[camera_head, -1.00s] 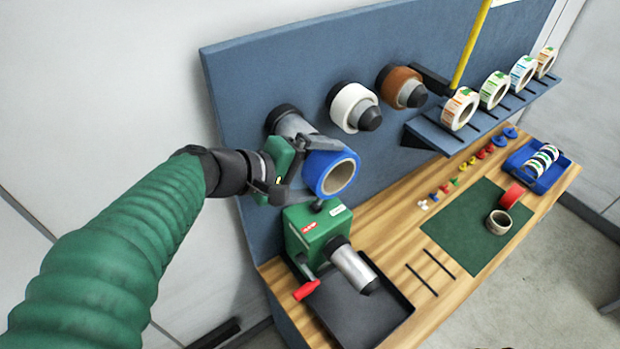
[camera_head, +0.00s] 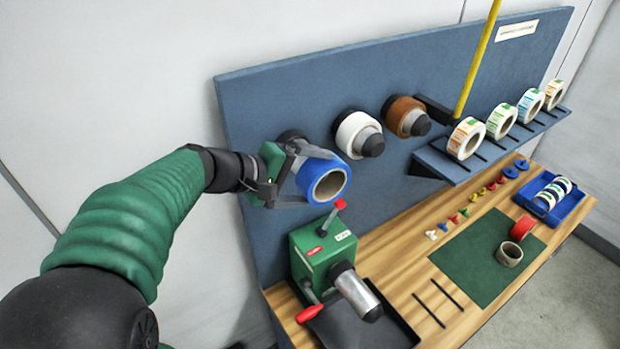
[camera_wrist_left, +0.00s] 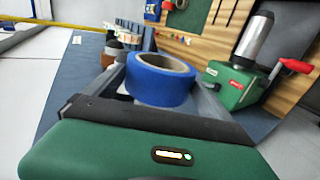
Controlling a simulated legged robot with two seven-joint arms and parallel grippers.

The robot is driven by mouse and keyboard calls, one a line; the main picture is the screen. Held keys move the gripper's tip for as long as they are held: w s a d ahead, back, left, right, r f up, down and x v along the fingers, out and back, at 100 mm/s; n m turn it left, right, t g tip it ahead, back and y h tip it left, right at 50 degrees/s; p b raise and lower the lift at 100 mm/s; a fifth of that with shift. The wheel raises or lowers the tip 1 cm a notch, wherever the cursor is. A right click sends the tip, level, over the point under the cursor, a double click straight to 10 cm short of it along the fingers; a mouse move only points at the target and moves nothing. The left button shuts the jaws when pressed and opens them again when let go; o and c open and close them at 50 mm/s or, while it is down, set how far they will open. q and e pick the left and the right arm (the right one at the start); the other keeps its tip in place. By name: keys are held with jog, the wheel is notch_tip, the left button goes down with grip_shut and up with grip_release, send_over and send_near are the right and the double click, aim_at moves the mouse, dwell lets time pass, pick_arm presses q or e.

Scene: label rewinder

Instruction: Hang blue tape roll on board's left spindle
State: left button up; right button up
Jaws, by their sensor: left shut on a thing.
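The blue tape roll (camera_head: 312,180) is held between the fingers of my left gripper (camera_head: 300,175), its open cardboard core facing outward. The wrist view also shows the blue roll (camera_wrist_left: 160,82) between the two fingers. The board's left spindle is mostly hidden behind my gripper and the roll; its dark base (camera_head: 291,136) shows just above. No spindle tip shows through the roll's core, and I cannot tell whether the roll is around the spindle or only in front of it. My right gripper is not in view.
The blue-grey board (camera_head: 290,90) also carries a white roll (camera_head: 350,133) and a brown roll (camera_head: 404,116) on spindles to the right. A green machine (camera_head: 322,250) with red knobs stands below the blue roll. A shelf (camera_head: 440,168) holds label rolls.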

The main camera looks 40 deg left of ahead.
pick_arm(q)
jog(key=shift+w+r, duration=0.2)
jog(key=shift+w, duration=0.1)
jog(key=shift+s+a, duration=0.1)
jog(key=shift+a, duration=0.9)
jog(key=a, duration=0.1)
jog(key=w+a, duration=0.1)
jog(key=a, duration=0.1)
jog(key=shift+w+a+f, duration=0.35)
jog(key=shift+a+f, duration=0.05)
jog(key=shift+c, duration=0.3)
jog(key=shift+w+a+r, duration=0.2)
jog(key=shift+a, duration=0.1)
jog(key=shift+w+a+r, duration=0.1)
jog(key=shift+a, duration=0.1)
jog(key=shift+w+a, duration=0.15)
jog(key=shift+a, duration=0.65)
jog(key=o, duration=1.5)
jog(key=shift+o, duration=0.9)
jog(key=shift+w+d+f, duration=0.2)
jog(key=shift+w, duration=0.05)
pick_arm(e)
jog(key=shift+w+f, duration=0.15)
